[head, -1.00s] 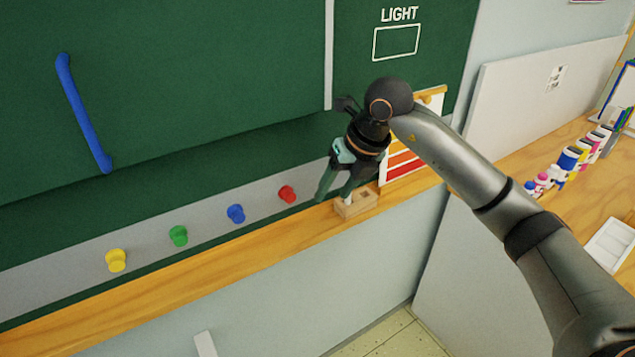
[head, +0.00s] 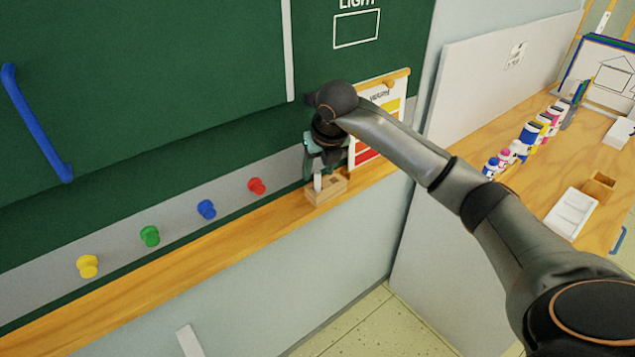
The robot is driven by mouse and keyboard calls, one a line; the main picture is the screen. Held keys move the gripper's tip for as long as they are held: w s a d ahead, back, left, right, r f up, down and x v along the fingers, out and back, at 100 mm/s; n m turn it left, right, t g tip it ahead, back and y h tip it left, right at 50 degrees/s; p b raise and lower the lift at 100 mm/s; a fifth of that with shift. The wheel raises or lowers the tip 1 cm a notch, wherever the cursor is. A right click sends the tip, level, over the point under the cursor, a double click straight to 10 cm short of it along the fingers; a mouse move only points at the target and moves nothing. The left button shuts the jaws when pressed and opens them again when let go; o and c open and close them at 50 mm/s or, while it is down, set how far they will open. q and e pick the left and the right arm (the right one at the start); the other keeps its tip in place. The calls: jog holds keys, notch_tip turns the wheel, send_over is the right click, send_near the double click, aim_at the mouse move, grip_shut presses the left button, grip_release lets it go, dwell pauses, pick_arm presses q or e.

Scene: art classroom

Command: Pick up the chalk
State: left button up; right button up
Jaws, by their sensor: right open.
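A white stick of chalk (head: 317,183) stands upright at a small wooden holder (head: 327,193) on the wooden ledge below the green board. My right gripper (head: 318,173) is open and points down just above the holder, with its fingers close around or beside the chalk's upper part. I cannot tell whether the fingers touch it. My left gripper is not in view.
Red (head: 256,186), blue (head: 207,209), green (head: 150,236) and yellow (head: 88,266) knobs line the grey strip left of the holder. A colour chart (head: 372,148) hangs behind my right arm. A wooden counter (head: 535,185) at right holds paint bottles (head: 530,133) and a white tray (head: 571,213).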

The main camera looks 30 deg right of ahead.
aim_at(318, 174)
jog(key=x, duration=0.3)
jog(key=shift+f, duration=0.1)
grip_shut()
dwell(0.4)
